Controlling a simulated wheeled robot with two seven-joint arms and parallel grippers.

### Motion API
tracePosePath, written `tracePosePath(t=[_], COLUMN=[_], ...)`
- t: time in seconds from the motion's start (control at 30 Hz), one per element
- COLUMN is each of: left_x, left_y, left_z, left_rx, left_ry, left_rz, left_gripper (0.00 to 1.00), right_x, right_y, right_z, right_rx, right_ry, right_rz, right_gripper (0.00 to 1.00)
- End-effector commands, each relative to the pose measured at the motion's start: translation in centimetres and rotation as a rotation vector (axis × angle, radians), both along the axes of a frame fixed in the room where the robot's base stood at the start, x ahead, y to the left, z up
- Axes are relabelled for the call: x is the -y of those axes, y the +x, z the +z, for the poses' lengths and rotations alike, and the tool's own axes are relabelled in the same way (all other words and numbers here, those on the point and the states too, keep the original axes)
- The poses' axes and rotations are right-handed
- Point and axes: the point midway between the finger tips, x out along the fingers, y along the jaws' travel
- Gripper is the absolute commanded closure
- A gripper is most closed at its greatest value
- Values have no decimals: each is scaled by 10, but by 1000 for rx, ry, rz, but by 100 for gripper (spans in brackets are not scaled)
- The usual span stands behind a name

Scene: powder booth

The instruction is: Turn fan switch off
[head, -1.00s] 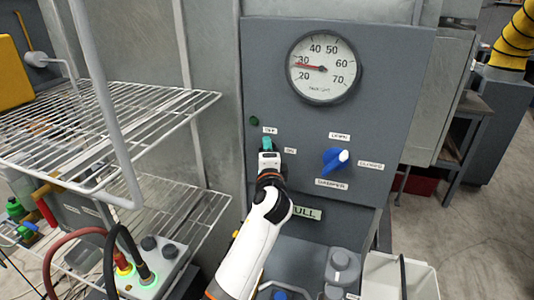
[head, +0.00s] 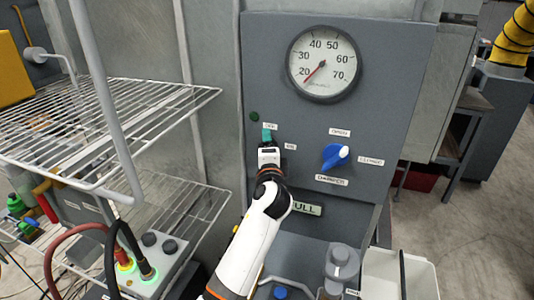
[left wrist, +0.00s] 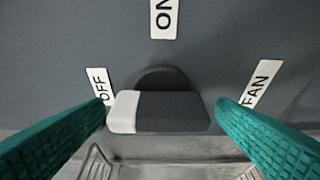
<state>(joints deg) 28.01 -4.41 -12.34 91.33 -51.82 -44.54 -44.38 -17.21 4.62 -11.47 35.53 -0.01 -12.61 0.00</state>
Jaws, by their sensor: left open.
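The fan switch (left wrist: 165,112) is a dark knob with a white end on the grey panel, seen in the left wrist view. Its white end points left, towards the OFF label (left wrist: 99,84). The ON label (left wrist: 164,18) is above it and the FAN label (left wrist: 262,82) is to its right. My left gripper (head: 267,135) is open at the switch, with one teal finger at each end of the knob. I cannot tell whether the fingers touch it. In the head view the gripper hides the switch. My right gripper is not in view.
A round gauge (head: 323,64) sits above, its needle at the low end near 20. A blue damper knob (head: 336,156) is right of the switch. A wire rack (head: 100,125) stands at left, above a button box (head: 160,265). A white bin (head: 385,275) is at lower right.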

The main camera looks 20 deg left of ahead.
Motion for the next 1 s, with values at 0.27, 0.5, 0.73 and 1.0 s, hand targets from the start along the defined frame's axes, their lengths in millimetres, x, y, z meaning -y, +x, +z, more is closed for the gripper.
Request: tracePosePath(t=[0.27, 0.5, 0.73, 1.0], left_x=[12, 30, 40, 42], left_y=[-30, -79, -107, -112], left_z=[-3, -3, -1, 0], left_rx=[0, 0, -2, -1], left_ry=[-2, -2, -2, -1], left_rz=[-2, -2, -1, 0], left_gripper=[20, 20, 20, 20], right_x=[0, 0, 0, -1], right_y=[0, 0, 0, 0], right_z=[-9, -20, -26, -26], right_rx=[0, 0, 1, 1], right_ry=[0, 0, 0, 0], right_rz=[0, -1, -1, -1], right_gripper=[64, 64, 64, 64])
